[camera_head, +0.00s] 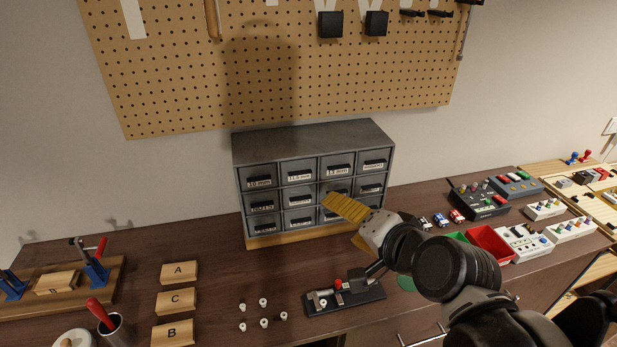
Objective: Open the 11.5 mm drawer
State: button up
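A grey cabinet (313,143) with several small drawers in three rows stands on the workbench against the wall. The 11.5 mm drawer (298,169) is in the top row, second from the left, and looks closed. It has a dark handle above a white label. To its left is the 10 mm drawer (259,178), to its right the 13 mm drawer (337,166). My gripper (342,221), with yellow fingers, is open and seems empty. It is in front of the cabinet's lower right part, below and right of the 11.5 mm drawer, and hides some lower drawers.
Blocks A (179,272), C (176,301) and B (172,331) lie front left, beside several small white knobs (263,302). A black fixture (345,298) lies below my gripper. Red bin (490,243), toy cars and pedals are right. A pegboard (270,80) hangs above.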

jog(key=w+a+r+m+t+y+b, duration=0.1)
jog(key=w+a+r+m+t+y, duration=0.2)
jog(key=a+m, duration=0.5)
jog(key=m+t+h+b, duration=0.1)
jog(key=m+t+h, duration=0.25)
jog(key=m, duration=1.45)
send_near(301, 174)
jog(key=b+x, duration=0.2)
jog(key=x, duration=0.7)
jog(key=shift+w+a, duration=0.15)
jog(key=shift+w, duration=0.2)
jog(key=c, duration=1.6)
